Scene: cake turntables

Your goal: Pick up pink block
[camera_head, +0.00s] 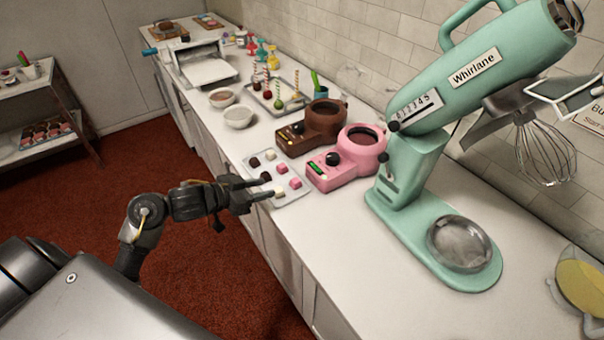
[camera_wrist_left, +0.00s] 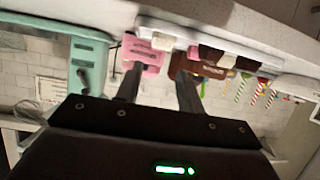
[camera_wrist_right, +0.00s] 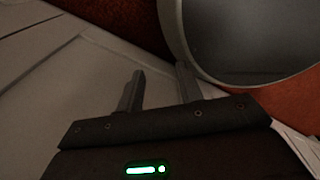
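Two pink blocks, one at the back (camera_head: 281,168) and one nearer the front (camera_head: 295,183), lie on a pale tray (camera_head: 303,192) with dark and white blocks. A small pink block (camera_wrist_left: 193,51) also shows at the tray edge in the left wrist view. My left gripper (camera_head: 264,187) is open with nothing between its fingers, at the tray's near left edge beside the blocks. Its fingers also show apart in the left wrist view (camera_wrist_left: 158,88). My right gripper (camera_wrist_right: 160,80) is open and empty in its wrist view, away from the tray; it is not seen in the head view.
A pink melting pot (camera_head: 336,172) and a brown one (camera_head: 298,138) stand just right of and behind the tray. A green mixer (camera_head: 405,185) stands farther right. Bowls (camera_head: 238,118) and a cake-pop tray (camera_head: 275,103) are behind. The front counter (camera_head: 345,255) is clear.

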